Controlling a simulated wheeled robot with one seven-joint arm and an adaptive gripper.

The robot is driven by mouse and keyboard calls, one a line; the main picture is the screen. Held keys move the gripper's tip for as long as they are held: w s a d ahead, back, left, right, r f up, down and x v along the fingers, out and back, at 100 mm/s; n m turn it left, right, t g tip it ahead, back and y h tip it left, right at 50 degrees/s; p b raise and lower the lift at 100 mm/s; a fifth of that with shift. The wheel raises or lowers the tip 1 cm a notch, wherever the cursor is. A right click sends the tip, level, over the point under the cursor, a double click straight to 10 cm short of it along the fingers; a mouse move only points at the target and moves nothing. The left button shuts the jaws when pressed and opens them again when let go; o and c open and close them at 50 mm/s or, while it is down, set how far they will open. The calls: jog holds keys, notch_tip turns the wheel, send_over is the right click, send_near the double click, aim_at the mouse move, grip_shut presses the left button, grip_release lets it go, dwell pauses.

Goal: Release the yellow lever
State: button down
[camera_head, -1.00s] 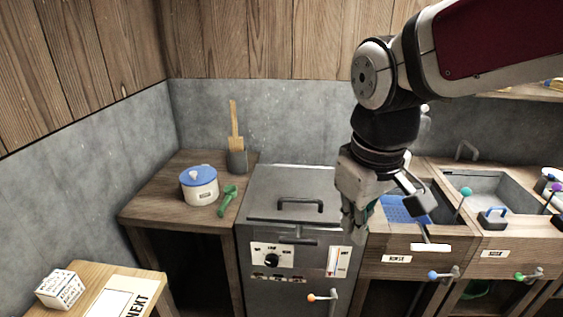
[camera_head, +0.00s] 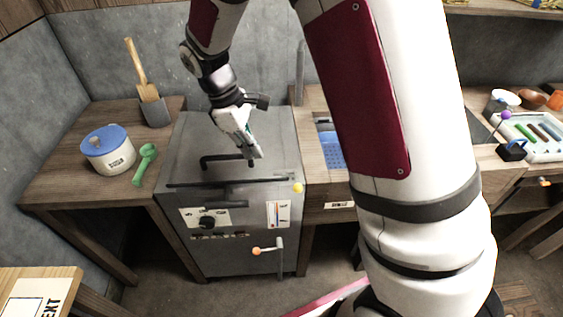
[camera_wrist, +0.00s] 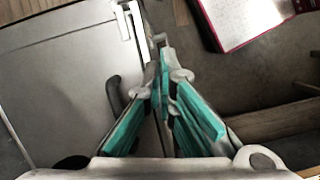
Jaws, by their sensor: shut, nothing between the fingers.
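The yellow lever shows as a small yellow ball (camera_head: 298,188) at the front right corner of the grey metal cabinet (camera_head: 190,150). Its arm is hard to make out. My gripper (camera_head: 253,160) is shut and empty, above the cabinet top by the right end of the black lid handle (camera_head: 222,160). The yellow ball is apart from it, to the right and nearer the front. In the wrist view my teal-padded fingers (camera_wrist: 163,60) meet near the cabinet's edge, with the dark handle (camera_wrist: 115,95) left of them. I see no yellow ball there.
An orange-knobbed lever (camera_head: 257,251) and a black dial (camera_head: 207,223) are on the cabinet front. My arm hides much of the right counter.

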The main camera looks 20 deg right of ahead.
jog(key=shift+w+d+f, duration=0.1)
jog(key=shift+w+f, duration=0.2)
jog(key=shift+f, duration=0.05)
jog(key=shift+s+d+f+p, duration=0.3)
jog(key=shift+s+d+f, duration=0.25)
jog(key=shift+d+f, duration=0.8)
jog(key=shift+s+d+f+p, duration=0.25)
jog(key=shift+s+d+f, duration=0.4)
jog(key=shift+f, duration=1.45)
jog(key=shift+s+d+f+p, duration=0.4)
jog(key=shift+d+f, duration=0.6)
jog(key=shift+f, duration=0.7)
jog(key=shift+s, duration=0.1)
